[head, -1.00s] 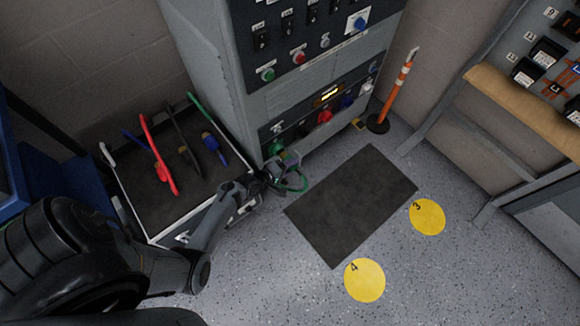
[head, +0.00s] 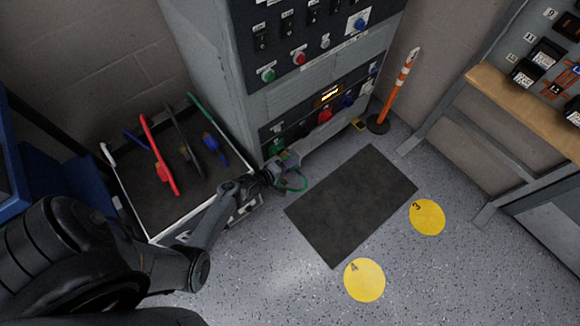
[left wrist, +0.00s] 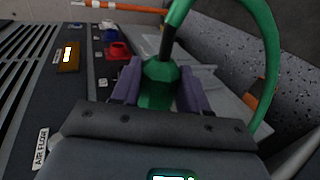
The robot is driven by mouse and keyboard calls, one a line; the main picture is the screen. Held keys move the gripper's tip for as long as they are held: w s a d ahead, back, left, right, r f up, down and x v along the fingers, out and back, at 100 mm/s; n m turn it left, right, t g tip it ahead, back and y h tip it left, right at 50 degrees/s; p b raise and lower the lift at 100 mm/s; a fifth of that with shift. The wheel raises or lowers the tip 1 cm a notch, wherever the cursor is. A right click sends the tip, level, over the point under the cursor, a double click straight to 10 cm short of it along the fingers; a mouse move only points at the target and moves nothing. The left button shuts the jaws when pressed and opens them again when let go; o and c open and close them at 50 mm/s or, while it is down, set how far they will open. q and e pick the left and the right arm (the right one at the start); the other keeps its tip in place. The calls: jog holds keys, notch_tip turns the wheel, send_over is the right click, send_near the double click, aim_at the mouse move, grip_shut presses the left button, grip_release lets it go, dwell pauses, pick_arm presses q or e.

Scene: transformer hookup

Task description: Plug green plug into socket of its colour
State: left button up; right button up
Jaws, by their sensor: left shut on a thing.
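My left gripper (head: 286,160) is at the lower front of the grey cabinet, close to its row of coloured sockets. It is shut on the green plug (left wrist: 158,86), which shows between the two fingers in the left wrist view. The plug's green cable (left wrist: 268,55) loops up and to the right there, and hangs as a loop beside the gripper in the head view (head: 298,184). My right gripper is not in view.
Red (head: 325,115) and blue (head: 347,101) sockets sit along the same panel, right of the green one. A cart (head: 140,215) with several coloured tools stands left of the cabinet. A dark mat (head: 350,205) lies on open floor. An orange post (head: 402,80) stands right.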

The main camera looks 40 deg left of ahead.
pick_arm(q)
jog(key=shift+w+a, duration=0.2)
jog(key=shift+a, duration=1.45)
jog(key=o, duration=1.2)
jog(key=shift+a, duration=0.1)
jog(key=shift+o, duration=0.4)
jog(key=shift+o, duration=1)
jog(key=p+v, duration=0.6)
jog(key=v, duration=0.1)
